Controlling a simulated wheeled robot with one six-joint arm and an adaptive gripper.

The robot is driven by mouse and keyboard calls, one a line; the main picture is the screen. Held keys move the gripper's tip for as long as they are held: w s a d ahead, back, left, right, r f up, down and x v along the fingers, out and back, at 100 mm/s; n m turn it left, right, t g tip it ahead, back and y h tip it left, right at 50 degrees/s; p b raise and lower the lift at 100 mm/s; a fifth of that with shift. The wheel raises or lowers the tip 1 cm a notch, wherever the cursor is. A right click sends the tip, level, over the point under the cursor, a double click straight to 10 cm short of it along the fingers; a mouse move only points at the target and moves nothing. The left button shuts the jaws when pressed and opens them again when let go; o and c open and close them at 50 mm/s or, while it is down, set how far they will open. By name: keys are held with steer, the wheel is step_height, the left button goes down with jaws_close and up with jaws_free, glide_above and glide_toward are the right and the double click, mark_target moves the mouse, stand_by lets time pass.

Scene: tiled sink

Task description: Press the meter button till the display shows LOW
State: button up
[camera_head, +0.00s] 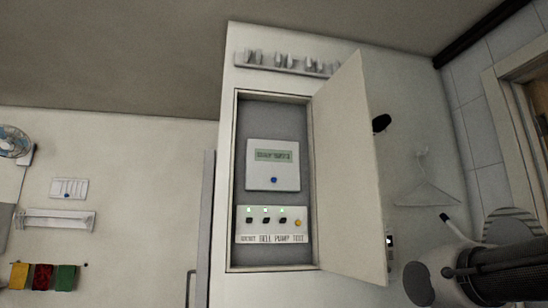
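The meter (259,177) is a pale square box on the grey back of an open wall cabinet. Its greenish display (273,155) shows dark characters too small to read surely. A round blue button (274,180) sits below the display, with nothing seen touching it. My gripper's fingers are not seen. Dark and grey rounded parts at the lower right look like my arm, well to the right of the cabinet.
The cabinet door (345,165) stands open on the right, with a dark knob (381,123). Below the meter is a switch panel (272,230) with black buttons, small green lights and a yellow button (298,223). A rail of hooks (285,63) is above. The space before the meter looks clear.

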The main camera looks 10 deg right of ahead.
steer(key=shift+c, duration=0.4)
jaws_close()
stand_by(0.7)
